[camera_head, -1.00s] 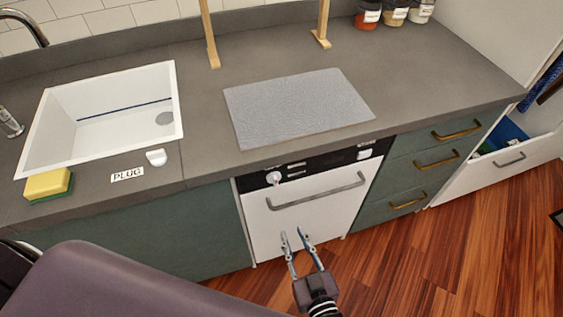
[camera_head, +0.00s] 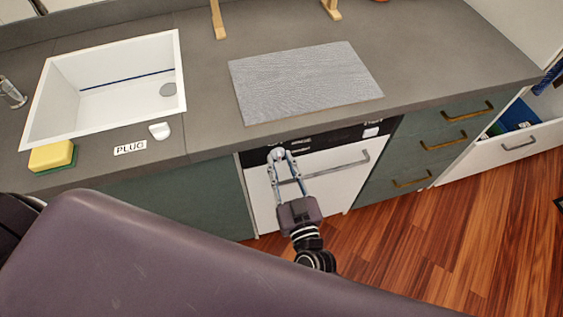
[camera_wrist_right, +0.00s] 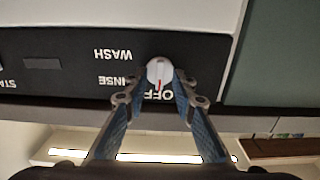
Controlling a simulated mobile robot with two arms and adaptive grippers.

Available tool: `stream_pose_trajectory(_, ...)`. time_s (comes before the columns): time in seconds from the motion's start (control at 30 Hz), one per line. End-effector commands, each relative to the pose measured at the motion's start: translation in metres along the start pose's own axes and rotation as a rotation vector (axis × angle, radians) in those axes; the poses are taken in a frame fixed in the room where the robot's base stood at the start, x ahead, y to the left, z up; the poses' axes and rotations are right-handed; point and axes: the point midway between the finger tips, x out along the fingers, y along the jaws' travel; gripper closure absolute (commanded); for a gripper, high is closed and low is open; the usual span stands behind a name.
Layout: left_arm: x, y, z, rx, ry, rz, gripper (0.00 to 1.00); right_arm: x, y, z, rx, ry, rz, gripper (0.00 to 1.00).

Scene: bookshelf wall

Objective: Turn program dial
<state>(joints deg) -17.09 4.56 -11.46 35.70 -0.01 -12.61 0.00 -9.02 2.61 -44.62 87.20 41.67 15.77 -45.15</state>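The program dial (camera_wrist_right: 159,72) is a small white round knob with a red pointer on the black control panel. In the right wrist view its pointer is toward the word OFF, with WASH beside it. In the head view the dial (camera_head: 276,155) sits at the panel's left end. My right gripper (camera_head: 280,156) reaches up to it. The fingertips of my right gripper (camera_wrist_right: 160,80) are drawn in on both sides of the knob and appear to touch it. My left gripper is not in view.
The white dishwasher front has a grey bar handle (camera_head: 345,165) just below the panel. The dark counter (camera_head: 210,110) overhangs it, bearing a grey mat (camera_head: 305,80). A sink (camera_head: 60,115) and sponge (camera_head: 52,156) lie left. An open white drawer (camera_head: 515,143) juts out at right.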

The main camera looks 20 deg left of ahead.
Motion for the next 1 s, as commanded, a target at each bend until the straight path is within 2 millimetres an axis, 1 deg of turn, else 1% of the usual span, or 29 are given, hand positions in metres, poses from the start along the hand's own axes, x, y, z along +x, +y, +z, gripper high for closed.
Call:
stream_pose_trajectory(0.17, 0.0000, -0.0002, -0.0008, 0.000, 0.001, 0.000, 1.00, -0.0002, 0.0001, 0.0003, 0.000, -0.001, 0.000, 0.76)
stream_pose_trajectory(0.3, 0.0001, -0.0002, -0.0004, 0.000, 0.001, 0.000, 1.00, -0.0003, 0.0001, 0.0003, 0.000, -0.001, 0.000, 0.92)
stream_pose_trajectory(0.37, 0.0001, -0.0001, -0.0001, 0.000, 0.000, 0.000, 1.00, -0.0004, 0.0001, 0.0004, 0.000, -0.001, 0.000, 0.98)
stream_pose_trajectory(0.4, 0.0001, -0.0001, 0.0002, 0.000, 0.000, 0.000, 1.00, -0.0004, 0.0001, 0.0004, 0.000, -0.001, 0.000, 1.00)
stream_pose_trajectory(0.77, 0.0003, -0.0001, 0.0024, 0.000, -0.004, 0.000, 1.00, -0.0006, 0.0002, 0.0005, 0.019, -0.001, 0.000, 1.00)
stream_pose_trajectory(1.0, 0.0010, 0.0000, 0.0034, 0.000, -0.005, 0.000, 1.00, -0.0007, 0.0006, 0.0007, 0.125, -0.001, 0.000, 1.00)
